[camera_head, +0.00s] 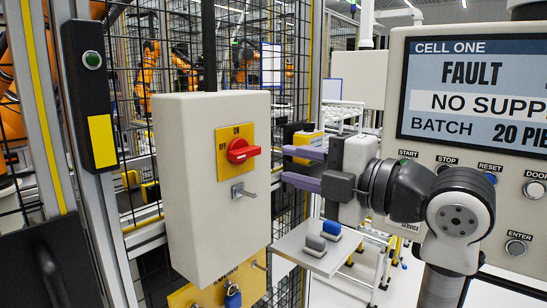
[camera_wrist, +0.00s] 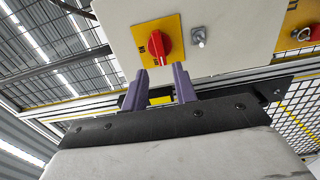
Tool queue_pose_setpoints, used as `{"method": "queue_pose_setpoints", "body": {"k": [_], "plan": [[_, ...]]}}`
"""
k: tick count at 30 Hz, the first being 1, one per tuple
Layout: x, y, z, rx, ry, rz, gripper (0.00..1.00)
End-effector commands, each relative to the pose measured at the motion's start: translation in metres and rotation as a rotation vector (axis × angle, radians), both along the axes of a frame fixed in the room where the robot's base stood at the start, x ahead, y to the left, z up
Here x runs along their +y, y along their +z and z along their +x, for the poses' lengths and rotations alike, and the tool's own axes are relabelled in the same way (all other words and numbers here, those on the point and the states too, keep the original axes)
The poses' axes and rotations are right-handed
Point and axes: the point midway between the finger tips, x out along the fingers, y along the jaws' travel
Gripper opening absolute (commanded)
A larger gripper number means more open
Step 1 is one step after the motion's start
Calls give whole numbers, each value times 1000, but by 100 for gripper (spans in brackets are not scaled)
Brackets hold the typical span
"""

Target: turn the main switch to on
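The main switch is a red rotary knob (camera_head: 242,151) on a yellow plate (camera_head: 222,170) on the front of a pale box (camera_head: 185,200). The plate reads OFF at the left and ON at the top. The knob's bar lies about level, in line with OFF. My gripper (camera_head: 283,165) is to the right of the knob, with its purple fingers spread, empty and pointing at the box. A gap remains between fingertips and knob. In the wrist view, the knob (camera_wrist: 155,47) shows just beyond the open fingertips (camera_wrist: 160,70).
A metal hasp (camera_head: 243,191) sticks out below the switch plate. A blue padlock (camera_head: 233,296) hangs on a yellow plate lower down. A small shelf (camera_head: 300,255) holds a grey and a blue item. The control panel (camera_head: 470,180) at right reads FAULT. Mesh fencing stands behind.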

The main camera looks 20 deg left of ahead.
Motion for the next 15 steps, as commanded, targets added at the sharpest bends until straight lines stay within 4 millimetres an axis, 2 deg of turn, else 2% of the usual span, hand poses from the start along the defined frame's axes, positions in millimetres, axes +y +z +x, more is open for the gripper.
{"method": "queue_pose_setpoints", "body": {"k": [8,15], "plan": [[2,1,1,-3,1,-6,28],[18,1,6,-2,2,-6,28]]}}
